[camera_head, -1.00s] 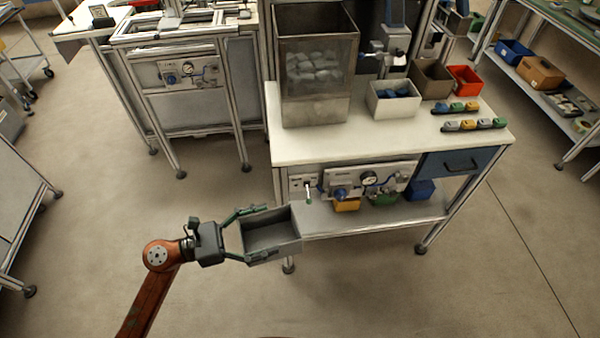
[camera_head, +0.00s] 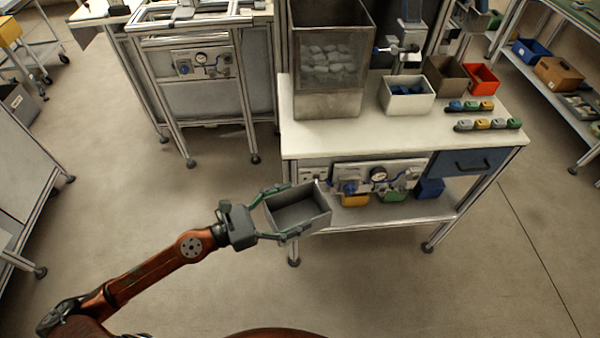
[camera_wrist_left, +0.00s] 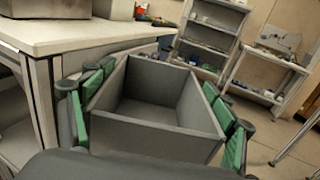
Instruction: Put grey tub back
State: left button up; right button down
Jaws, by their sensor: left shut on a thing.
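The grey tub (camera_head: 304,220) is an open, empty rectangular box. My left gripper (camera_head: 282,214) is shut on it, one finger on each side, and holds it in the air in front of the workbench's left part. In the left wrist view the tub (camera_wrist_left: 150,137) sits between the green-padded fingers (camera_wrist_left: 160,118), its inside bare. The workbench has a white top (camera_head: 420,132) and a lower shelf (camera_head: 390,212). The tub overlaps the left end of that shelf in the head view; I cannot tell whether they touch. My right gripper is not in view.
On the bench top stand a tall clear-fronted bin (camera_head: 332,75), a white box (camera_head: 407,98) with blue pieces, a brown box (camera_head: 446,76) and a red box (camera_head: 481,78). Yellow (camera_head: 355,200), green (camera_head: 393,195) and blue (camera_head: 430,188) bins sit on the shelf. Floor in front is clear.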

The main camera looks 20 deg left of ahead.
pick_arm(q)
jog(key=shift+w+d+r+n+t+y, duration=0.3)
jog(key=shift+w+n+t+y, duration=0.1)
jog(key=shift+y, duration=0.1)
